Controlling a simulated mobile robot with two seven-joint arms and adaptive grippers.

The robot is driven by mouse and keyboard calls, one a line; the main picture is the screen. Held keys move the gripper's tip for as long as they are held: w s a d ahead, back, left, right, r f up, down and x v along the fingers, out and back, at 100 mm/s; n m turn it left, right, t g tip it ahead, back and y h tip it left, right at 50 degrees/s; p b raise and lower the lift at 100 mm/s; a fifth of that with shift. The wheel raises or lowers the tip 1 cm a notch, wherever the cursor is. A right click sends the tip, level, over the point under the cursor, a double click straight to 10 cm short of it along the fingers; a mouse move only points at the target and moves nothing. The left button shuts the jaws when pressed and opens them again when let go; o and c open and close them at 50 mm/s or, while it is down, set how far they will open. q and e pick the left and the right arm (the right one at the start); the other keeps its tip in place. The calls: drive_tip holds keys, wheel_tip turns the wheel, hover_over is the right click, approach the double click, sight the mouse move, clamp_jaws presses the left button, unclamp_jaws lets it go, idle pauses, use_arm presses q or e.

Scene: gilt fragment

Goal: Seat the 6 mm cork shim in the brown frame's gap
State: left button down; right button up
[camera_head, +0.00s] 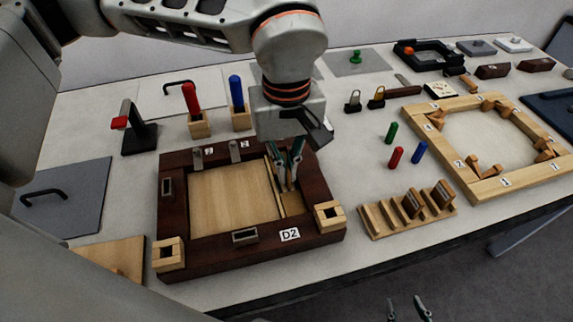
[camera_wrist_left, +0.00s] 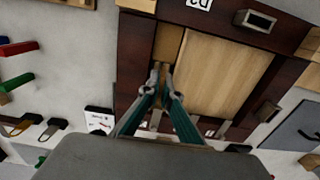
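The brown frame (camera_head: 205,263), labelled D2, lies on the table with a pale wood panel (camera_head: 228,200) inside it. A narrow gap runs along the panel's right side, with a thin pale strip (camera_head: 271,186) by the panel's edge and a tan surface (camera_head: 292,204) beside it. My left gripper (camera_head: 287,186) points down into this gap. Its fingertips are close together in the left wrist view (camera_wrist_left: 161,74); whether they hold a shim is unclear. The cork shim cannot be singled out with certainty. My right gripper (camera_head: 408,308) shows only its fingertips, apart and empty, at the bottom edge.
A slotted rack (camera_head: 388,223) with brown pieces stands right of the frame. A pale segmented frame (camera_head: 510,182) lies farther right. Pegs in wooden blocks (camera_head: 200,125) stand behind the brown frame.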

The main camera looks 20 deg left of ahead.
use_arm(q)
drive_tip(key=shift+f, duration=0.75)
drive_tip(key=c, duration=2.2)
unclamp_jaws()
drive_tip(key=shift+r, duration=0.15)
wheel_tip(320, 180, up, 12)
drive_tip(key=shift+f, duration=0.1)
